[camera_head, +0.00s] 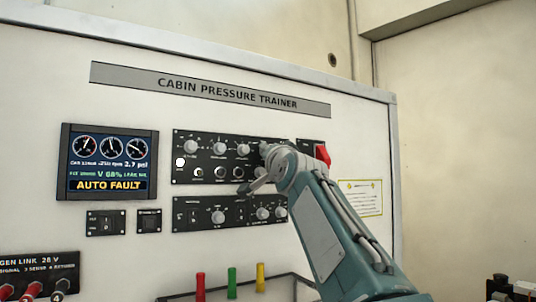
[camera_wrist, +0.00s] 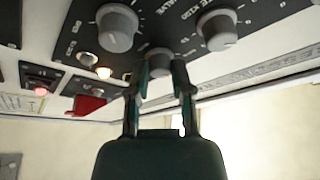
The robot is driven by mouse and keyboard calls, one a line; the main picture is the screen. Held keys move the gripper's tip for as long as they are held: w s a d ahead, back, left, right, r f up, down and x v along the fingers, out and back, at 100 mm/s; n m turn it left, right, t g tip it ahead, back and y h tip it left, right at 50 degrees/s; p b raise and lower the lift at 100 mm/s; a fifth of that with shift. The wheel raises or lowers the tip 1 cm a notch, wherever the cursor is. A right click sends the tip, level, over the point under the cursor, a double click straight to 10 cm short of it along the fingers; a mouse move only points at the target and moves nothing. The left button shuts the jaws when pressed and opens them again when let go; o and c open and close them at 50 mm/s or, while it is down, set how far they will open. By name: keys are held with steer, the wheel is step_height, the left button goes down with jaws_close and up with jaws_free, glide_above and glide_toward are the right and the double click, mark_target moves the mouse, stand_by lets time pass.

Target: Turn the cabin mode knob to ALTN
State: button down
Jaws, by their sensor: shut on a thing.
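In the wrist view my gripper (camera_wrist: 160,78) has its two fingers on either side of a small round grey knob (camera_wrist: 158,60) and is shut on it. The knob's label and pointer are hidden or too small to read, so I cannot tell its setting or confirm that it is the cabin mode knob. In the head view my gripper (camera_head: 266,155) is at the right end of the upper black knob panel (camera_head: 210,184), and my arm covers part of that area.
A display (camera_head: 108,162) reads AUTO FAULT at left. A red guarded switch (camera_head: 322,153) is close to my arm; it also shows in the wrist view (camera_wrist: 86,106). Two larger knobs (camera_wrist: 117,27) (camera_wrist: 219,29) flank the gripped one. Coloured handles (camera_head: 232,282) stand below.

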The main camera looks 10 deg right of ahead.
steer(key=shift+m+h, duration=0.5)
steer(key=shift+m, duration=0.7)
steer(key=shift+f+m+g, duration=0.1)
steer(key=shift+m+g, duration=0.3)
steer(key=shift+m, duration=0.2)
steer(key=c, duration=0.5)
jaws_free()
steer(key=v, duration=1.2)
steer(key=shift+a, duration=0.15)
